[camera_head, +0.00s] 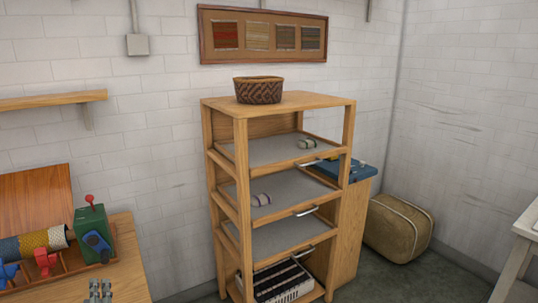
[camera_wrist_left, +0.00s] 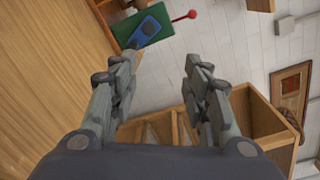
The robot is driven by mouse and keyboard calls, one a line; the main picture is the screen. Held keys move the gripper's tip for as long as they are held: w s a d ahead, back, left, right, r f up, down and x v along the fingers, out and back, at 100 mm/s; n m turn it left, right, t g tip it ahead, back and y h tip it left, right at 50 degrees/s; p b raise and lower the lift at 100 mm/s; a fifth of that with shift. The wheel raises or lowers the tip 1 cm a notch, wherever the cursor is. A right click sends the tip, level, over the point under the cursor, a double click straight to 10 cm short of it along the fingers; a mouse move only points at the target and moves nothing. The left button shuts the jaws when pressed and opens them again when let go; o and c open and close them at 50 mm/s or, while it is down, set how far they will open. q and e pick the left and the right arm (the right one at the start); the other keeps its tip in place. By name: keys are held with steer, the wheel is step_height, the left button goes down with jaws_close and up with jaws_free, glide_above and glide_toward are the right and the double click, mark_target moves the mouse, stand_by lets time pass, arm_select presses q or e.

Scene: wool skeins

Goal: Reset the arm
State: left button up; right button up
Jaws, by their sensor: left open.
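My left gripper (camera_head: 100,289) shows at the bottom left of the head view, in front of the wooden bench. In the left wrist view its two fingers (camera_wrist_left: 161,62) stand apart with nothing between them. The wool skeins rest on the grey shelves of a wooden rack: one pale skein (camera_head: 307,144) on the upper shelf and one purple-and-white skein (camera_head: 261,200) on the shelf below. Both are well away from the gripper. My right gripper is in neither view.
A green machine with a red knob (camera_head: 92,233) stands on the bench (camera_head: 128,262); it also shows in the left wrist view (camera_wrist_left: 149,27). The wooden rack (camera_head: 243,170) carries a woven basket (camera_head: 258,90). A tan bag (camera_head: 398,229) lies on the floor at right.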

arm_select(q)
steer(key=s+d+f+n+g+h, duration=0.35)
steer(key=s+d+f+n, duration=0.3)
steer(key=s, duration=0.35)
steer(key=s+d+f+n+g+h, duration=0.2)
steer(key=s+d+f+n+g, duration=0.2)
steer(key=s+d+f+n, duration=0.4)
steer(key=s+d+g+h, duration=0.4)
steer(key=s+d, duration=0.4)
steer(key=s, duration=0.5)
step_height(320, 180, down, 28)
steer(key=g+b, duration=0.1)
steer(key=b, duration=0.3)
steer(key=s+a+f+b, duration=0.1)
steer(key=s+f+b, duration=0.1)
steer(key=s+f, duration=0.7)
steer(key=s+a+f+g+b, duration=0.1)
steer(key=s+a+f+b, duration=0.1)
steer(key=s+f, duration=0.7)
step_height(320, 180, down, 4)
steer(key=shift+a+r, duration=0.2)
steer(key=shift+a, duration=0.05)
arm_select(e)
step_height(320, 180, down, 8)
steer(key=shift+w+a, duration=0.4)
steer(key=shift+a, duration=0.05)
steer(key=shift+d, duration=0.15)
